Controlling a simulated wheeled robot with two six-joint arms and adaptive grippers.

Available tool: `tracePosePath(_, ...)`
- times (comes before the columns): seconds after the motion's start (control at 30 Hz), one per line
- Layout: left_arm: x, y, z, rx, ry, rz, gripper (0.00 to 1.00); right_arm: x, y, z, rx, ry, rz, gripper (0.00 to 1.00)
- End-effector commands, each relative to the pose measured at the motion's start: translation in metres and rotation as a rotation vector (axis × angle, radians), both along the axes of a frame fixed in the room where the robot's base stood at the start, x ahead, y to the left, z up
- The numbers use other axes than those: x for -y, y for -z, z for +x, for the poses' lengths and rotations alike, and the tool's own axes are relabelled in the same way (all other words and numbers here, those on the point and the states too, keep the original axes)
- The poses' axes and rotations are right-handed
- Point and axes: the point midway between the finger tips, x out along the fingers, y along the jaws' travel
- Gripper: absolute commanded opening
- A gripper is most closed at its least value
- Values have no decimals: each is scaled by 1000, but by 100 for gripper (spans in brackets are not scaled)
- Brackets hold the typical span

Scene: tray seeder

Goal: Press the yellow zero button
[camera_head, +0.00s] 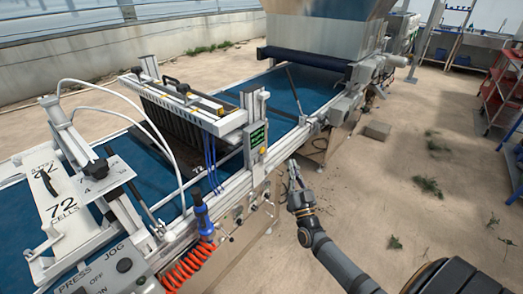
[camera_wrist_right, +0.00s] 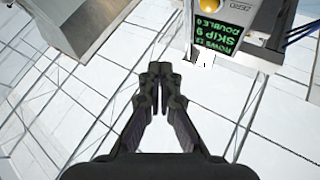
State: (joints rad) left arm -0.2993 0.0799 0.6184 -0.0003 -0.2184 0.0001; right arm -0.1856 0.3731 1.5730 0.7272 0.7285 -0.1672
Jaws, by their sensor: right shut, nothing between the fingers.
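The yellow zero button (camera_wrist_right: 208,5) shows at the top edge of the right wrist view, partly cut off, on a light control box (camera_wrist_right: 262,14) with a green-lit display (camera_wrist_right: 220,36). In the head view the control box (camera_head: 257,152) stands on the near rail of the seeder; I cannot make out the button there. My right gripper (camera_head: 293,165) is to the right of the box, apart from it. In the right wrist view its fingertips (camera_wrist_right: 159,72) are together and empty, below and left of the button. My left gripper is not in view.
The seeder's blue belt (camera_head: 285,88) runs behind the box under a metal hopper (camera_head: 318,42). A blue-handled tool (camera_head: 203,218) with an orange coiled hose (camera_head: 187,268) hangs left of my right gripper. Open ground lies to the right, with a red rack (camera_head: 505,90) farther off.

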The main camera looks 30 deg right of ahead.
Motion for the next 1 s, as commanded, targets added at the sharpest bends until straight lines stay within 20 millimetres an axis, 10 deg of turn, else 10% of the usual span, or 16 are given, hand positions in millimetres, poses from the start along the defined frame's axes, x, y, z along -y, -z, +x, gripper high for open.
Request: tracePosePath(1.0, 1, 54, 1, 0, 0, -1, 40, -34, 0, 82, -2, -2, 1, 0)
